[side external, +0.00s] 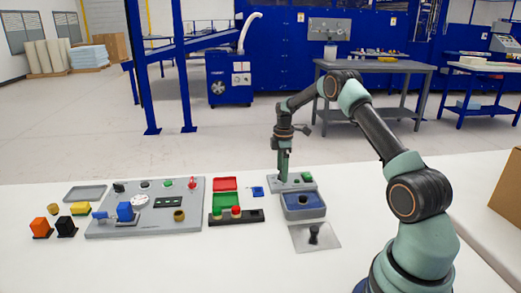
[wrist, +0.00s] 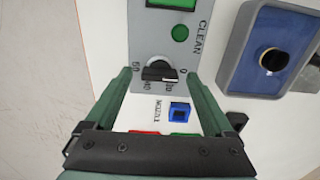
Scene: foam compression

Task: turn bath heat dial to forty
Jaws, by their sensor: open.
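The heat dial is a black knob (wrist: 160,71) on a grey panel (wrist: 145,40), with numbers printed around its lower side. 50 and 40 read at its left; the figures at its right are small. Its exact pointer setting is hard to tell. In the wrist view my gripper (wrist: 158,75) is open, one green finger on each side of the knob, with gaps to both. In the side view my gripper (side external: 283,178) points down at the small panel (side external: 305,187) and hides the dial there. The blue-lined bath (side external: 304,204) stands just in front of that panel.
In the wrist view a green button (wrist: 180,34) sits beside the word CLEAN, and a blue square piece (wrist: 179,112) lies near the panel. A large grey control board (side external: 150,222) and red and green trays (side external: 226,184) stand to the left.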

